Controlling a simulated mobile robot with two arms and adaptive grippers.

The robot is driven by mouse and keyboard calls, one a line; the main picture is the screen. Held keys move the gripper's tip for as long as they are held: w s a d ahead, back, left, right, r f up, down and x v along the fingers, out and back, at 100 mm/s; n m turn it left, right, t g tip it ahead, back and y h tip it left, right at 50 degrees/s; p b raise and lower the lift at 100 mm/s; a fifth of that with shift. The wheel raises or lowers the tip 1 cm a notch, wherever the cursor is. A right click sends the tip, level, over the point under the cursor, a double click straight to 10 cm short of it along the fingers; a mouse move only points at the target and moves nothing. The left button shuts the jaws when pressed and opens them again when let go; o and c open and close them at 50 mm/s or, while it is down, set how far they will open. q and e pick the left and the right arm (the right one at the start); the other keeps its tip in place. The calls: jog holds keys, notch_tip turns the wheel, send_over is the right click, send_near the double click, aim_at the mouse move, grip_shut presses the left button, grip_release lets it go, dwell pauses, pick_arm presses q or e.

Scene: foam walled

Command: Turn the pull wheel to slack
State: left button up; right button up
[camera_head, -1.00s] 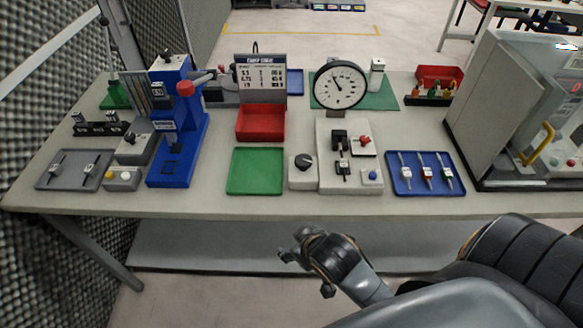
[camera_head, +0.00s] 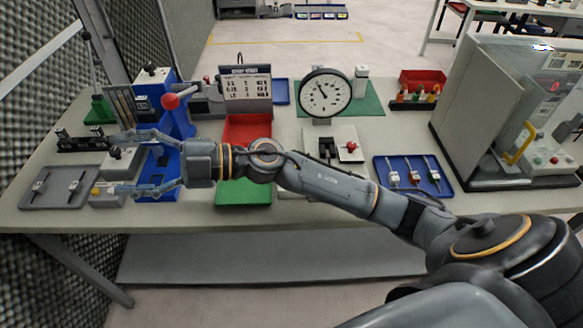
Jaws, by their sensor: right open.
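The tester with the round dial gauge (camera_head: 324,92) stands at the back middle of the bench. Its grey base (camera_head: 345,130) bears a black clamp (camera_head: 327,148) and a red knob (camera_head: 352,146). I cannot tell for sure which part is the pull wheel. The small grey box with a black knob beside this base is hidden behind my right arm. My right gripper (camera_head: 122,164) is open and empty at the left of the bench, its fingers spread in front of the blue press (camera_head: 178,118). My left gripper is out of view.
A blue tray (camera_head: 413,190) holds several small clamps. A grey tray (camera_head: 58,199) and a grey box with a black knob (camera_head: 116,165) are near the gripper. A grey cabinet (camera_head: 480,100) stands right.

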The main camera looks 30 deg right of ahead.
jog(key=w+d+f+n+g+h, duration=0.2)
jog(key=d+f+n+g+h, duration=0.3)
jog(key=d+f+h, duration=0.65)
jog(key=d+r+m+g+h, duration=0.2)
jog(key=d+m+h, duration=0.5)
jog(key=d, duration=1.4)
jog(key=shift+n+h, duration=0.35)
jog(key=shift+n, duration=0.25)
jog(key=f+p, duration=0.1)
jog(key=f, duration=0.6)
jog(key=f+p, duration=0.2)
jog(key=f, duration=0.4)
jog(key=shift+w+f, duration=0.2)
jog(key=shift+f, duration=0.15)
jog(key=c, duration=1.2)
